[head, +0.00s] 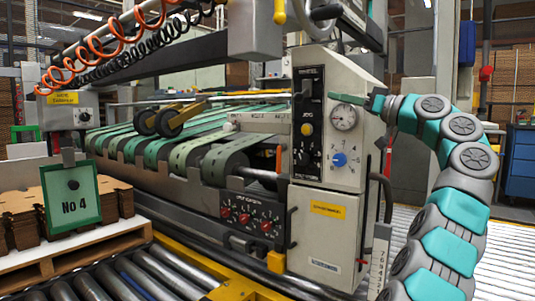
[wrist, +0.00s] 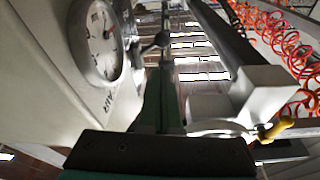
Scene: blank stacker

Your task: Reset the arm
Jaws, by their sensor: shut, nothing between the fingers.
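My gripper (head: 335,96) is at the end of my teal and grey arm, which comes up from the lower right in the head view. Its thin green fingers are closed together, hold nothing and point left across the upper part of the machine's control panel (head: 325,175). They appear just above the round gauge (head: 344,117); I cannot tell if they touch the panel. In the wrist view the green fingers (wrist: 163,85) point up the picture, with the gauge (wrist: 97,40) close on their left and a black lever (wrist: 155,45) near their tips.
The panel also has a yellow knob (head: 307,129) and a blue knob (head: 339,159). Green conveyor belts (head: 190,152) lie to the left. A green No 4 sign (head: 72,199) stands before stacked cardboard (head: 112,197). Rollers (head: 125,275) run along the front.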

